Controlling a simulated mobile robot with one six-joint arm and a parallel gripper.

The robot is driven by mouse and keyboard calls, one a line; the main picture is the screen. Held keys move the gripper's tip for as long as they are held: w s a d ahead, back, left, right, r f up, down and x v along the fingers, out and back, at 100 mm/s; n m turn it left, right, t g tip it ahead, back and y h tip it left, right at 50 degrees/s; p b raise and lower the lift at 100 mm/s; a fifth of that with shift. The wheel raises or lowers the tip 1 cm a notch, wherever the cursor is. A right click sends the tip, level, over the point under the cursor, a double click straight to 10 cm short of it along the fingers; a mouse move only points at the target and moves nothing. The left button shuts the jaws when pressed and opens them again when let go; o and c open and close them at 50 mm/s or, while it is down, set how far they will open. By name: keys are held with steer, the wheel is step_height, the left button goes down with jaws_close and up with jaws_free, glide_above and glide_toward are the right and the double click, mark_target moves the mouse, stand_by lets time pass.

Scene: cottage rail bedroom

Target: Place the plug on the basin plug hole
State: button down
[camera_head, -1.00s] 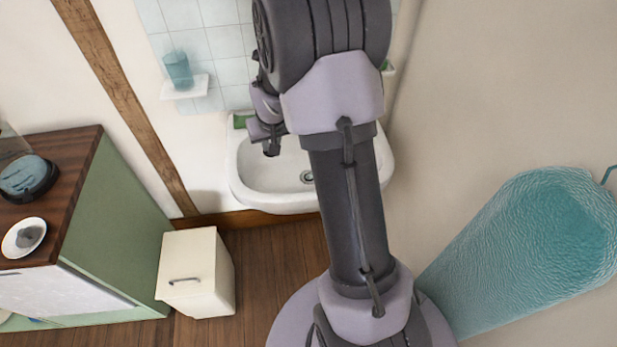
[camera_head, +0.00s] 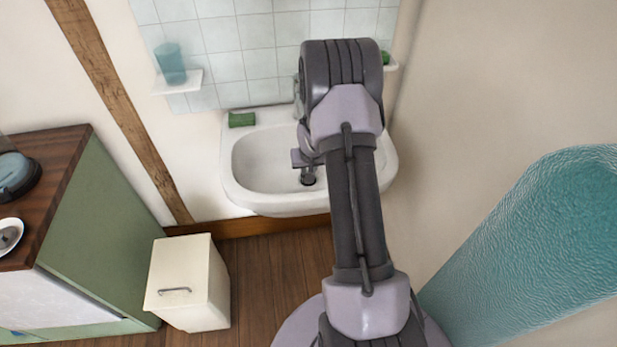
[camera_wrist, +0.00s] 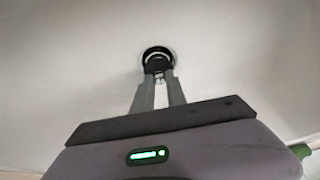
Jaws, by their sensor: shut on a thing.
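The white basin (camera_head: 253,163) is on the tiled wall, partly hidden behind my arm. My gripper (camera_head: 307,178) reaches down into the bowl, over the spot of the plug hole. In the wrist view my gripper (camera_wrist: 158,75) is shut on the dark round plug (camera_wrist: 156,54). The plug is at the plug hole, and a pale metal ring shows around part of it. I cannot tell whether the plug is seated or just above the hole.
A green block (camera_head: 241,119) lies on the basin's back left rim. A shelf (camera_head: 180,84) with a teal cup (camera_head: 170,63) is on the wall to the left. A cream bin (camera_head: 188,282) stands on the floor below. A teal towel (camera_head: 540,250) hangs at the right.

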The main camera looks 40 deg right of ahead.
steer(key=shift+f, duration=0.95)
steer(key=c, duration=1.3)
jaws_free()
steer(key=shift+r, duration=0.1)
steer(key=shift+c, duration=0.2)
steer(key=s+a+r+p, duration=0.2)
steer(key=a+r, duration=0.2)
steer(key=r, duration=0.6)
steer(key=s+a+r+p, duration=0.1)
steer(key=a+r+p, duration=0.3)
steer(key=r, duration=0.6)
steer(key=s+a+r+n+t+y+b, duration=0.1)
steer(key=s+a+r, duration=0.2)
steer(key=a+r, duration=0.35)
steer(key=s+a+r+y+b, duration=0.1)
steer(key=s+a+r, duration=0.2)
steer(key=a+r, duration=0.35)
steer(key=s+a+r+y, duration=0.2)
steer(key=s+a+r, duration=0.2)
steer(key=s+a, duration=0.9)
steer(key=shift+s+a+n+t, duration=0.3)
steer(key=shift+s+n+t, duration=0.1)
steer(key=shift+s, duration=0.8)
